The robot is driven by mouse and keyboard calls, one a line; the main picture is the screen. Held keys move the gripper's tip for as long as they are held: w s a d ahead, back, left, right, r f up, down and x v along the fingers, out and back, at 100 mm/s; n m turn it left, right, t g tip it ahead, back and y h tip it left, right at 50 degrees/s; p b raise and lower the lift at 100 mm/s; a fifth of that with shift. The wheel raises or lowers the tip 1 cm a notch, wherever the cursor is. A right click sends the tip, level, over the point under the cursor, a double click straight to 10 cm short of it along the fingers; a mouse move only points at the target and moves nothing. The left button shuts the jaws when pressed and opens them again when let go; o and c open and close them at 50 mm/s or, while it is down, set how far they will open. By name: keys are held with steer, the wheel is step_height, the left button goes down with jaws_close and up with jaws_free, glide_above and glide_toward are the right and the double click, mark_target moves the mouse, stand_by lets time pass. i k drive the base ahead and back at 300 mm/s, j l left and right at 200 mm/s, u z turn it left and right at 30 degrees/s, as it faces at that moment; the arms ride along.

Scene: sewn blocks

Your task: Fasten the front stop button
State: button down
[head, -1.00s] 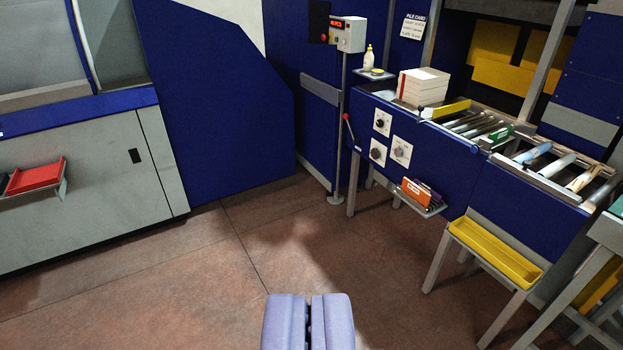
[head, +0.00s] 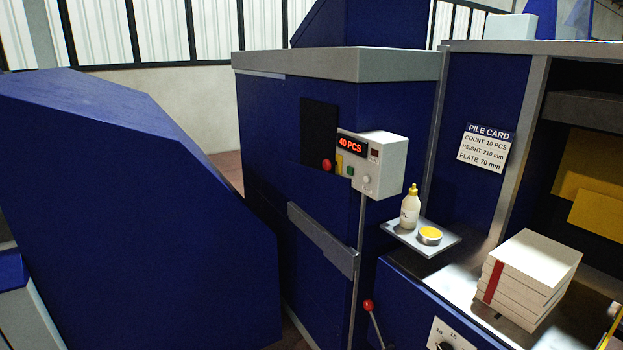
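A round red button (head: 327,165) shows just left of the control box, in front of a black panel (head: 318,132) on the blue machine. A small yellow piece (head: 339,165) lies between the button and the box. Whether the button sits on the panel or on the box side is hard to tell, and how it is fastened is too small to see. The grey control box (head: 383,165) stands on a thin post and its red display reads 40 PCS. My gripper is not in view.
A small shelf (head: 446,243) holds a bottle (head: 410,208) and a yellow-topped tin (head: 429,236). A red-knobbed lever (head: 369,308) rises below. A book stack (head: 529,277) sits right, under a pile card (head: 486,148). A large blue housing (head: 130,220) fills the left.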

mark_target(327, 165)
steer(key=i, duration=2.65)
steer(key=i+z, duration=0.2)
steer(key=i+j, duration=0.05)
